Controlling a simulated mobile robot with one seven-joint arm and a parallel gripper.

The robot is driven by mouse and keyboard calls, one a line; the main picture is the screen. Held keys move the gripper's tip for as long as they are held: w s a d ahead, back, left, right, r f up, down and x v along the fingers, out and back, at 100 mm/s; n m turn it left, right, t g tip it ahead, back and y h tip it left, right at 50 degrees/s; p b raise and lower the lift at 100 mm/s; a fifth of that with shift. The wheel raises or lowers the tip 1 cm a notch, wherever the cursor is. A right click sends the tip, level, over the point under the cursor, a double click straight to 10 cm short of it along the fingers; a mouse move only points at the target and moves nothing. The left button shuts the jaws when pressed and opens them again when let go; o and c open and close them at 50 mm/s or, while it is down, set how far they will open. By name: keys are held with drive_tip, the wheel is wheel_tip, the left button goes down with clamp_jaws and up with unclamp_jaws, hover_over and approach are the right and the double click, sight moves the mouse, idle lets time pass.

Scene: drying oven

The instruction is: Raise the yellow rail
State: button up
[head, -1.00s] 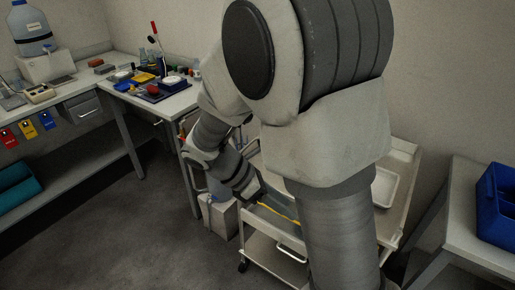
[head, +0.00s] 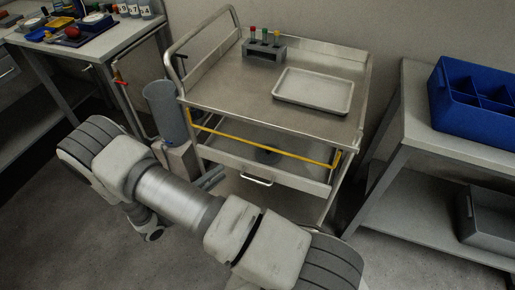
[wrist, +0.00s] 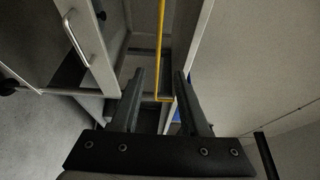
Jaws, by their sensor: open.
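The yellow rail (head: 262,146) runs across the front of a metal cart (head: 240,100), below its top edge and above the drawer handle (head: 257,181). Its ends turn up at both sides. In the wrist view the yellow rail (wrist: 160,45) runs down the picture and bends at its near end. My gripper (wrist: 160,76) is open, with one finger either side of the line of the rail. The rail looks beyond the fingertips; I cannot tell how far. The fingers hold nothing. In the head view my arm hides most of the gripper.
A pale tray (head: 314,91) and a tube rack (head: 264,48) stand on the cart. A grey bin (head: 166,110) stands at its left. A bench with a blue divided box (head: 475,100) is at the right, another bench (head: 95,45) at the left. Open floor lies in front.

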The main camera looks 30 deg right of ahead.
drive_tip(key=b, duration=0.1)
approach(257, 144)
drive_tip(key=x, duration=1)
drive_tip(key=shift+d+f, duration=0.15)
drive_tip(key=shift+f, duration=0.15)
clamp_jaws()
idle(1.0)
